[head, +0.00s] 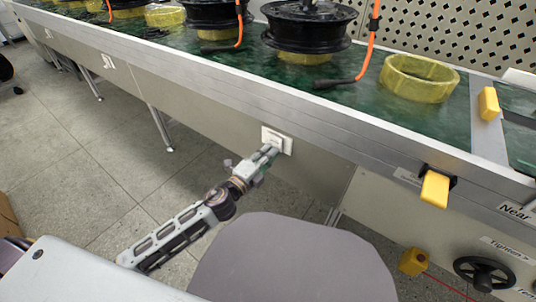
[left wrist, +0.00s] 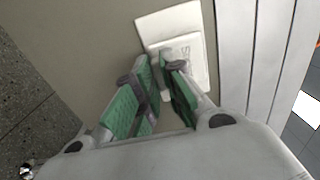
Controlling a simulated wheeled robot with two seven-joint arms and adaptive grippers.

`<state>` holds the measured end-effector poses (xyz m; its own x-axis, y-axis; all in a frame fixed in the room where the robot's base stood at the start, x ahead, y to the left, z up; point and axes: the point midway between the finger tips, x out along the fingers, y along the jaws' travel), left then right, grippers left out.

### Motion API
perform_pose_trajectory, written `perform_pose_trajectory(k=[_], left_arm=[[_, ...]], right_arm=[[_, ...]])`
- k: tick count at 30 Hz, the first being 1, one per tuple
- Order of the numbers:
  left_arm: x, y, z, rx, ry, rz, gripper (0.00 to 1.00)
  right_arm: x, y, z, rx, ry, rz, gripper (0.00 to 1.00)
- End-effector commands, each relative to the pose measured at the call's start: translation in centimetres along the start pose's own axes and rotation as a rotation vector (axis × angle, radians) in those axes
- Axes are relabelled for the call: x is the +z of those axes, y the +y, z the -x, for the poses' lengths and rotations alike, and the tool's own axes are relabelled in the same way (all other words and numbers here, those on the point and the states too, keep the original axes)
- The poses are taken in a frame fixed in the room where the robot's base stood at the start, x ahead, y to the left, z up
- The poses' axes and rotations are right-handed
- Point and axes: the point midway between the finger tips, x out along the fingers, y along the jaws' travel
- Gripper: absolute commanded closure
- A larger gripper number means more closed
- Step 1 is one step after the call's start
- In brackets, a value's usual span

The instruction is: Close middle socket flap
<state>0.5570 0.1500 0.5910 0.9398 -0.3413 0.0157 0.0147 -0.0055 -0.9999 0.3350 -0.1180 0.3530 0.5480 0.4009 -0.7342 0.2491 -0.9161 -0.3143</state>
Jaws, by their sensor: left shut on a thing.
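A white wall socket (head: 287,143) sits on the grey side panel below the conveyor edge. In the left wrist view the socket's square plate (left wrist: 168,22) and its raised white flap cover (left wrist: 198,55) lie just beyond my fingers. My left gripper (head: 270,150) reaches up from the lower left to the socket's front. In the left wrist view its green-padded fingers (left wrist: 158,68) are close together, with their tips at the flap's left side, shut on the flap. The fingers hide part of the flap, so its exact angle is unclear. My right gripper is not in view.
The metal conveyor rail (head: 240,95) runs just above the socket. Black wheel rims (head: 308,30) and a yellow ring (head: 418,78) stand on the green conveyor. A yellow block (head: 435,189) juts from the rail at the right, above a black handwheel (head: 485,273).

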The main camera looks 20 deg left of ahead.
Motion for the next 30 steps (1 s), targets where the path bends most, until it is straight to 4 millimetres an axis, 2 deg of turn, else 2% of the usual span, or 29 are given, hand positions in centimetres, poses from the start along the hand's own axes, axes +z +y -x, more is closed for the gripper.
perform_pose_trajectory(k=[1,2,6,20,30], left_arm=[[-0.1,0.2,0.0,0.004,0.001,0.001,1.0],[-0.1,0.2,0.0,0.004,0.001,0.001,0.87],[0.0,0.2,0.0,0.003,0.0,0.001,0.69],[0.0,0.0,0.1,0.001,0.0,0.0,0.68],[0.0,0.1,1.4,0.001,0.0,0.001,0.68]], right_arm=[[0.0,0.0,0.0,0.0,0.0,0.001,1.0],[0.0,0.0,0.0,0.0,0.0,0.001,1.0],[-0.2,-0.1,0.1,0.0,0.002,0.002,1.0],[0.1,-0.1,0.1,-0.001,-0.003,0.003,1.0],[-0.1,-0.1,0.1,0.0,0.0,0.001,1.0]])
